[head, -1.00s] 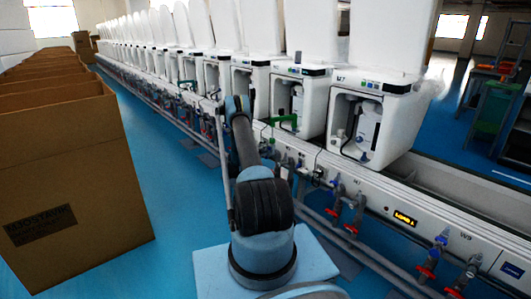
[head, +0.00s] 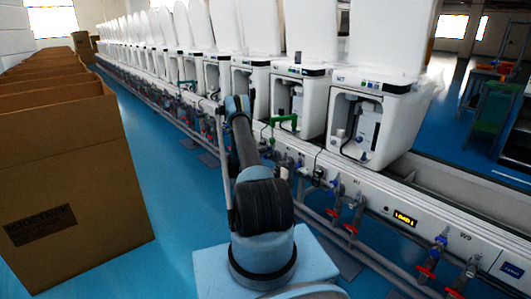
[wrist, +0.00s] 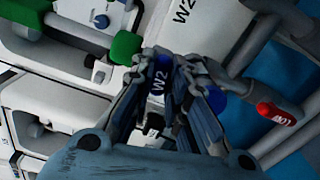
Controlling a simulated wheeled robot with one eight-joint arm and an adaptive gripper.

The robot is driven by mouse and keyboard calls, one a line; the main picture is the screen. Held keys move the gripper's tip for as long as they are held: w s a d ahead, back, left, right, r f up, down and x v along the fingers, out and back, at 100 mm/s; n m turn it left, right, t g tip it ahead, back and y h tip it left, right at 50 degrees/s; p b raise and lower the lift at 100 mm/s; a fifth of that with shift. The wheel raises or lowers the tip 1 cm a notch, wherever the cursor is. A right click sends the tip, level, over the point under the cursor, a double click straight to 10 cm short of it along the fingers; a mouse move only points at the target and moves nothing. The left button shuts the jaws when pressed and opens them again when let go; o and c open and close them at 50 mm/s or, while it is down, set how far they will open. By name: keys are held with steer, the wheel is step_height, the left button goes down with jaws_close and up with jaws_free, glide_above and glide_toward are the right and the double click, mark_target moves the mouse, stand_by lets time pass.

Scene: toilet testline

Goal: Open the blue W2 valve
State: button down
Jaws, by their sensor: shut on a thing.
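The blue W2 valve handle (wrist: 160,84) shows between my fingers in the wrist view, with its white W2 label facing the camera. My gripper (wrist: 167,66) is shut on it, one finger on each side. The fingers hide the handle's edges and most of the valve body behind. A large W2 marking is printed on the white panel (wrist: 215,30) beyond the gripper. In the head view my arm reaches toward the line of toilets, and it hides the gripper and this valve.
In the wrist view, a red valve handle (wrist: 280,113) is at right, a blue part (wrist: 216,97) beside the right finger, and a green part (wrist: 125,46) at upper left. In the head view, cardboard boxes (head: 120,190) stand left, with blue floor (head: 170,215) between them and the line.

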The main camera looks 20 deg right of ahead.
steer(key=n, duration=0.4)
steer(key=shift+f, duration=0.1)
steer(key=n, duration=0.8)
steer(key=shift+n, duration=1.8)
steer(key=c, duration=1.6)
jaws_free()
steer(key=shift+o, duration=0.2)
